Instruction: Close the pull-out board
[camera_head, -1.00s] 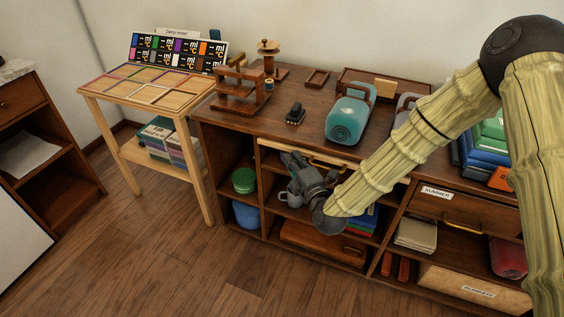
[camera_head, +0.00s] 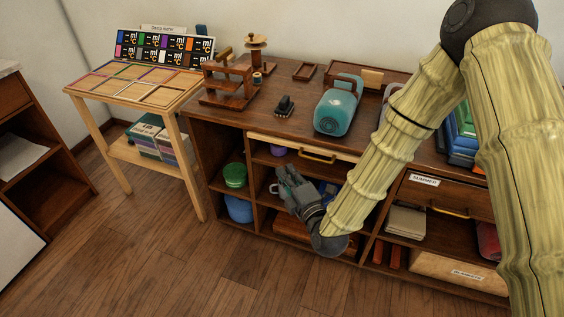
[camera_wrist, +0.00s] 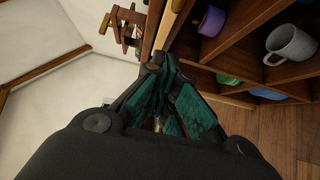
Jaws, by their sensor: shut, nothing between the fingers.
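The pull-out board (camera_head: 275,143) is a pale wooden strip under the cabinet's top, with a brass handle (camera_head: 318,156) on its front. It looks close to the cabinet front; I cannot tell exactly how far it sticks out. My gripper (camera_head: 283,172) is shut and empty, just below the board's front edge and left of the handle, before the open shelves. In the wrist view the dark-green fingertips (camera_wrist: 158,62) point toward the cabinet's front edge. I see no clear contact with the board.
A teal case (camera_head: 336,112) and wooden stands sit on the cabinet top (camera_head: 262,118). A small table (camera_head: 130,95) stands left. The floor in front is clear.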

